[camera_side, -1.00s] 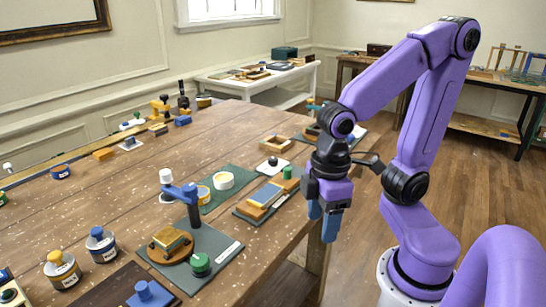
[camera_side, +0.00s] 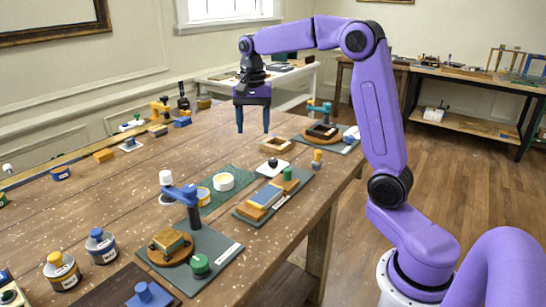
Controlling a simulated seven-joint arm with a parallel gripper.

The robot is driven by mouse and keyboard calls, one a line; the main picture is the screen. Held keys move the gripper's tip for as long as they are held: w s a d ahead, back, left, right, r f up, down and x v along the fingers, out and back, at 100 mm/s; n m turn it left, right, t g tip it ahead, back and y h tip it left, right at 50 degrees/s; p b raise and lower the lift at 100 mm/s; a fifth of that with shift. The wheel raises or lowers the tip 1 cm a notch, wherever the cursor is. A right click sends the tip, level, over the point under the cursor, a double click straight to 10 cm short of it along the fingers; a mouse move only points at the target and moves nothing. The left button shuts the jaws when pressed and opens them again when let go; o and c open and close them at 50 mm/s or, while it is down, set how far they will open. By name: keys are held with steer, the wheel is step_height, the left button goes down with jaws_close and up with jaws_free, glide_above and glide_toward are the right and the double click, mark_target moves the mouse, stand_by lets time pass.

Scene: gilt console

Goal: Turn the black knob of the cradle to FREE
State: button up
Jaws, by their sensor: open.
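A black knob (camera_side: 272,162) sits on a small white plate (camera_side: 262,168) near the middle right of the table. I take it for the knob of the task. Beside it, on a dark mat, a wooden block with a blue-grey top (camera_side: 264,195) and a green knob (camera_side: 287,173) stand together. I cannot tell which piece is the cradle, and no FREE mark is readable. My gripper (camera_side: 253,130) is open and empty, fingers pointing down, up and to the left of the black knob in the picture, apart from it.
A white ring (camera_side: 223,181) lies on a green mat to the left. Bare wood lies left of centre.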

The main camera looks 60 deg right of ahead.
mark_target(273, 160)
steer(key=w+d+r+m, duration=0.1)
steer(key=w+d+m, duration=0.1)
steer(key=d+m, duration=0.75)
steer(key=d+f+n, duration=0.1)
steer(key=f, duration=0.4)
steer(key=d+f, duration=0.1)
steer(key=f, duration=0.5)
steer(key=d+f+n, duration=0.1)
steer(key=f, duration=0.5)
steer(key=shift+w+f+n, duration=0.1)
steer(key=shift+f+n, duration=0.05)
steer(key=shift+n, duration=0.2)
steer(key=c, duration=1)
steer(key=shift+c, duration=0.2)
